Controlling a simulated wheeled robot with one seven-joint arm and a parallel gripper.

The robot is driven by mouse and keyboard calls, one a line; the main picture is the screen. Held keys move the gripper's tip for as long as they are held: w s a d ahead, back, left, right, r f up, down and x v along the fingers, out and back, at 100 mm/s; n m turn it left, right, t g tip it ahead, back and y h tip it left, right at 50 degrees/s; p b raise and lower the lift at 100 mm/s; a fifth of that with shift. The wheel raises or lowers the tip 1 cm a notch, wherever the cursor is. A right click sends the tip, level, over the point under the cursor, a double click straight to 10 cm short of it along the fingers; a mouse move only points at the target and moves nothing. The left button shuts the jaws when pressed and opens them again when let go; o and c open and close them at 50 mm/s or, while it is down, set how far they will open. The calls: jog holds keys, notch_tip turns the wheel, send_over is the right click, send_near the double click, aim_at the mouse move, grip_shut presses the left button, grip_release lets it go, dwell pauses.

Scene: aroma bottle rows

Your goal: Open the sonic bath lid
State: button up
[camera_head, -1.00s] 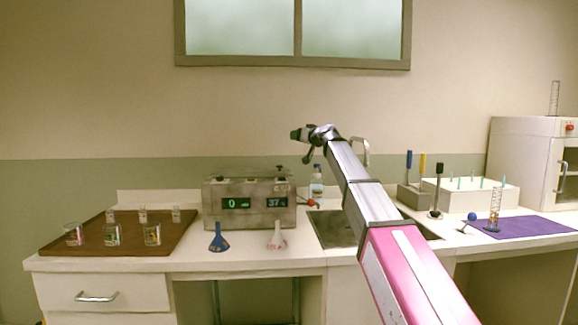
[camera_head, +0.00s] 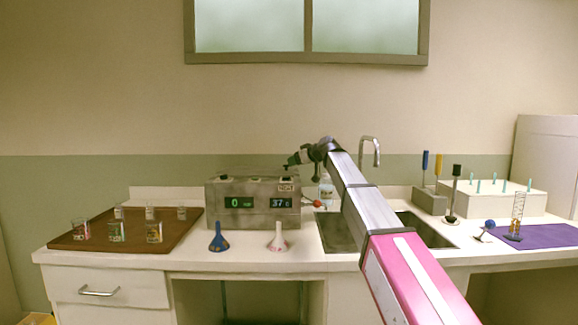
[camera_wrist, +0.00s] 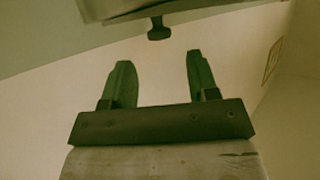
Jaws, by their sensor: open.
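The sonic bath (camera_head: 253,213) is a grey box on the counter, left of the sink, with green "0" and blue "37" displays. Its lid is on top and looks closed. My gripper (camera_head: 287,166) is at the right end of the bath's top and hides part of it. In the wrist view my gripper (camera_wrist: 160,62) has its two green fingers apart with nothing between them. A dark knob (camera_wrist: 159,31) on a grey panel, apparently the lid's handle, lies just beyond the fingertips, roughly midway between them and apart from them.
A bottle (camera_head: 326,188) stands behind the bath's right end, near the sink (camera_head: 338,236). Blue (camera_head: 218,238) and white (camera_head: 277,238) funnels stand in front of the bath. A brown tray (camera_head: 180,238) with several glass vessels is at left. A tall faucet (camera_head: 370,141) rises behind my arm.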

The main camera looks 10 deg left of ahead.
aim_at(289, 171)
jog(key=x, duration=0.5)
jog(key=shift+w+a, duration=0.1)
jog(key=shift+a, duration=0.05)
grip_shut()
jog(key=shift+a+r, duration=0.15)
jog(key=shift+r, duration=0.5)
jog(key=s+a+r+n+h, duration=0.2)
jog(key=a+r+h, duration=0.2)
jog(key=a+r, duration=0.45)
jog(key=s+a+r+n+h, duration=0.15)
jog(key=a+r+h, duration=0.3)
jog(key=r, duration=0.75)
jog(key=s+a+r+n+t+h, duration=0.1)
jog(key=s+a+n+h, duration=0.1)
jog(key=a, duration=1)
jog(key=s+a+r+n+t+h, duration=0.1)
jog(key=a+h, duration=0.4)
jog(key=a, duration=0.7)
jog(key=shift+s+r+n+t, duration=0.25)
jog(key=shift+s+n+t, duration=0.45)
jog(key=shift+s, duration=0.55)
jog(key=shift+h, duration=0.25)
